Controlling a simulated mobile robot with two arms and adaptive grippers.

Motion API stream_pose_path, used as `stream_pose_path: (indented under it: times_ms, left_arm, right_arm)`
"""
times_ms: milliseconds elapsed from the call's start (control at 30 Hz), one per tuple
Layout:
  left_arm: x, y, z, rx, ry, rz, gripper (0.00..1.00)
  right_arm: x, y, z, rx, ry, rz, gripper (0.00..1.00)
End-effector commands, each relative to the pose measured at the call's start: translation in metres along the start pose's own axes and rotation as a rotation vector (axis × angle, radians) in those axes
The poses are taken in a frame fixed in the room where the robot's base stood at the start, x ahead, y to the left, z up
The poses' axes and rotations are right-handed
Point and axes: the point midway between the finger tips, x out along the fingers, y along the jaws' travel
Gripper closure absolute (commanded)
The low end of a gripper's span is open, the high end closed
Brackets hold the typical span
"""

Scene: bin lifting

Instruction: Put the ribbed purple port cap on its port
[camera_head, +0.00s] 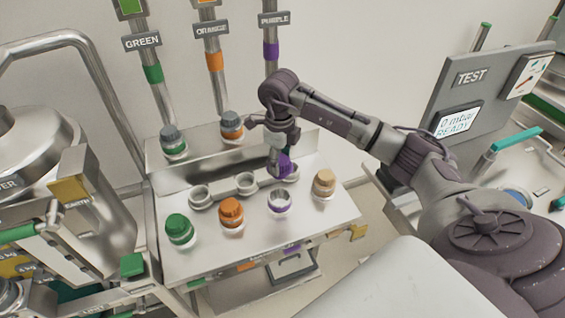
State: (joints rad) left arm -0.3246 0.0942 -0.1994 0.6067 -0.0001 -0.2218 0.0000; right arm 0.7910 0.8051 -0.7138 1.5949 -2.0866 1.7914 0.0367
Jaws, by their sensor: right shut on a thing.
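My right gripper (278,160) reaches in from the right and is shut on the ribbed purple cap (285,168). It holds the cap tilted above the back part of the steel bench (256,232). The open port with a purple ring (279,201) stands uncapped at the front of the bench, below the cap and slightly to its left. The cap is apart from this port. The cap partly hides an empty holder ring behind it. My left gripper is not in view.
A green cap (180,227), an orange cap (231,210) and a beige cap (324,181) stand near the port. Empty holder rings (201,194) lie behind. Grey-topped fittings (173,139) and vertical pipes stand at the back. A TEST panel (468,115) stands right.

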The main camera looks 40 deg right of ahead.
Motion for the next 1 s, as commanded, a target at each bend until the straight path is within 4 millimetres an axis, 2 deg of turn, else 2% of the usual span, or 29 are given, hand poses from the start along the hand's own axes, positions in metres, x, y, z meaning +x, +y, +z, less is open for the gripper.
stream_pose_path:
  times_ms: [133,333,433,567,833,1000]
  left_arm:
    - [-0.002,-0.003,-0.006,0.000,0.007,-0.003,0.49]
    - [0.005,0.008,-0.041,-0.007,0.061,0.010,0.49]
    - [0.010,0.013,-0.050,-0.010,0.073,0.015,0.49]
    - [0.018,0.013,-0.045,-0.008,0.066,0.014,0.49]
    - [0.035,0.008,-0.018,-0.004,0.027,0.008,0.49]
    - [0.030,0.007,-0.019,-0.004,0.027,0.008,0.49]
  right_arm:
    - [0.003,-0.004,0.002,0.019,-0.001,0.000,0.93]
    - [0.013,-0.004,0.002,0.018,0.000,0.000,0.93]
    - [0.021,-0.004,0.002,0.018,0.000,0.001,0.93]
    - [0.034,-0.003,0.002,0.017,0.000,0.001,0.93]
    - [0.061,-0.003,0.002,0.017,0.000,0.001,0.93]
    - [0.052,-0.004,0.002,0.017,-0.002,-0.002,0.93]
